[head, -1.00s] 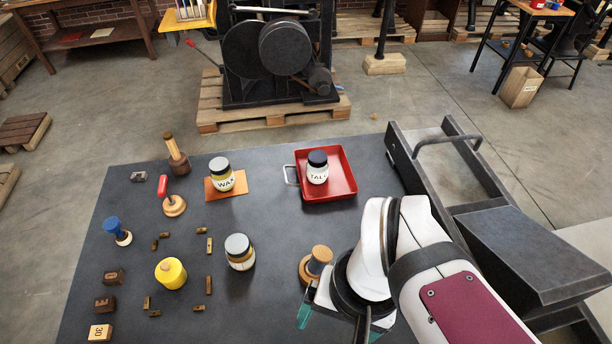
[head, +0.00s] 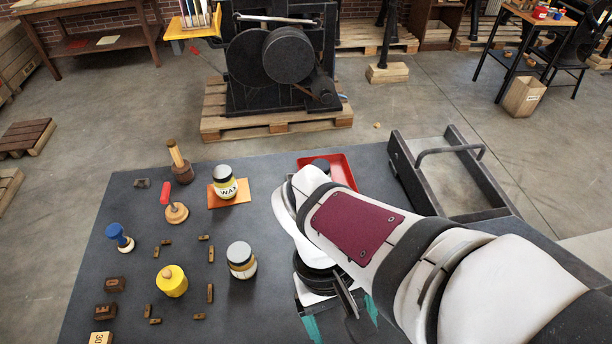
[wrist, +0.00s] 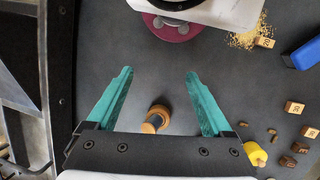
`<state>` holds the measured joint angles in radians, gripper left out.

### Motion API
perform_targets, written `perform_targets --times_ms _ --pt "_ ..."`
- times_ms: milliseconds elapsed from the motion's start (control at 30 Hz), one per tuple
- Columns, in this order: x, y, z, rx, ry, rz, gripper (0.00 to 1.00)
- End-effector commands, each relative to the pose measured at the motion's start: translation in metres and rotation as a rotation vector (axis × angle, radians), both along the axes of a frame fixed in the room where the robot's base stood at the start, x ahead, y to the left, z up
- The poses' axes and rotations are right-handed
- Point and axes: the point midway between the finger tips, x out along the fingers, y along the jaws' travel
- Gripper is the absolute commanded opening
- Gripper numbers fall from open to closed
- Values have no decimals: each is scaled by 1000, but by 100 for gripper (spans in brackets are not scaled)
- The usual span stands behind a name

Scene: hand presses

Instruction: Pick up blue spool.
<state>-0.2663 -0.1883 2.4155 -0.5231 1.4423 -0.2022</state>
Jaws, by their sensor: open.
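My gripper (wrist: 158,73) is open and empty around that spot. In the head view my gripper (head: 341,316) hangs low over the table's front part. My arm hides the spool there.
Left of my gripper stand a jar with a grey lid (head: 241,260) and a yellow spool-like piece (head: 171,281) among small wooden blocks. A WAX jar (head: 225,183) stands behind. The red tray (head: 342,170) is partly hidden by my arm. A dark metal frame (head: 400,170) stands at right.

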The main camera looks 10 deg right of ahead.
Motion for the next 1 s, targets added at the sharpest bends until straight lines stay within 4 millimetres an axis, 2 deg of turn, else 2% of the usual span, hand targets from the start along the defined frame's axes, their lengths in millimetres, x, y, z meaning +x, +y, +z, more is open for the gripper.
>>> perform_targets --times_ms 33,100,200,300,400,467,533,800,1000 --pt "14 1 -11 -95 106 248 85" --pt "41 7 -28 -245 250 625 85" --pt "79 32 -56 -456 436 1101 85" --pt "103 63 -84 -634 582 1445 85" --pt "113 86 -102 -749 671 1641 85" --pt "116 91 -108 -783 696 1692 85" --pt "121 85 -114 -796 709 1712 85" --pt "148 21 -142 -790 710 1707 85" --pt "159 -2 -154 -789 707 1706 85"
